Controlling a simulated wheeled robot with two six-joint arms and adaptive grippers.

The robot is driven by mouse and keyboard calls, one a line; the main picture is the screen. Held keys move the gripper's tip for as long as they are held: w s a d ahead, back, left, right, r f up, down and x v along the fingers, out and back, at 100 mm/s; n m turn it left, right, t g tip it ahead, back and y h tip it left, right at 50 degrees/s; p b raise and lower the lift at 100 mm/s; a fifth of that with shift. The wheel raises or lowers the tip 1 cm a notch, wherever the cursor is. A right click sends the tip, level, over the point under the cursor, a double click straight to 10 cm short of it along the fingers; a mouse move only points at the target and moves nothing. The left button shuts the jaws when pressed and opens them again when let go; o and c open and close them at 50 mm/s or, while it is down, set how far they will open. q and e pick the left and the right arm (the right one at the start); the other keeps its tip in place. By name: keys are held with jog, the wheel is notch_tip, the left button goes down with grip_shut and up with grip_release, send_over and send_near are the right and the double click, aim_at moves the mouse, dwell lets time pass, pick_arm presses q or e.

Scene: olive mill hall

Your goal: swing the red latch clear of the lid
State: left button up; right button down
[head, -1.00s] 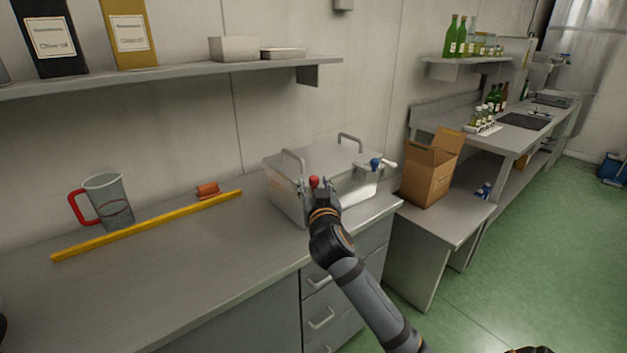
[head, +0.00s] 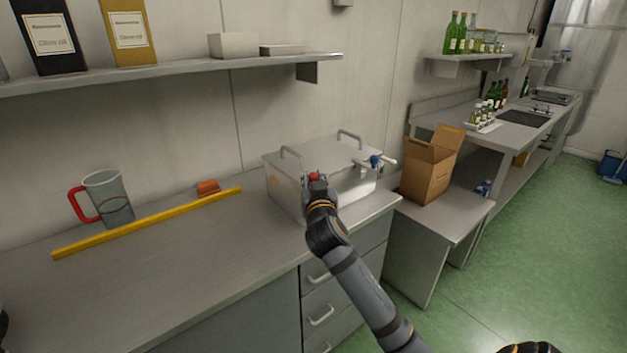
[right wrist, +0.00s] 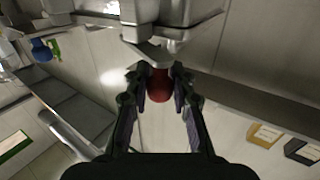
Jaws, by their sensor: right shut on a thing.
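The metal box (head: 288,190) stands on the counter against the wall, with its lid (head: 325,155) down and two handles on top. The red latch knob (head: 314,176) is at the box's front edge, partly hidden by my right gripper (head: 316,181). In the right wrist view the red knob (right wrist: 160,85) sits between the fingertips of my right gripper (right wrist: 160,77), which are closed on it. A second latch with a blue knob (head: 375,162) is at the right of the box front. My left gripper cannot be made out.
An open cardboard box (head: 427,178) stands to the right. The counter's front left is clear.

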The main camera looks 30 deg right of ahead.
jog(key=m+g+h+b, duration=0.1)
jog(key=h+b, duration=0.1)
jog(key=w+m+g+h+b, duration=0.1)
jog(key=m+g+h+b, duration=0.1)
jog(key=w+m+g+h+b, duration=0.1)
jog(key=m+g+h+b, duration=0.1)
jog(key=shift+a+b, duration=0.2)
jog(key=shift+b, duration=0.1)
jog(key=c, duration=1.5)
grip_release()
jog(key=o, duration=0.4)
jog(key=shift+a, duration=0.2)
notch_tip(320, 180, up, 10)
jog(key=shift+d+f, duration=0.1)
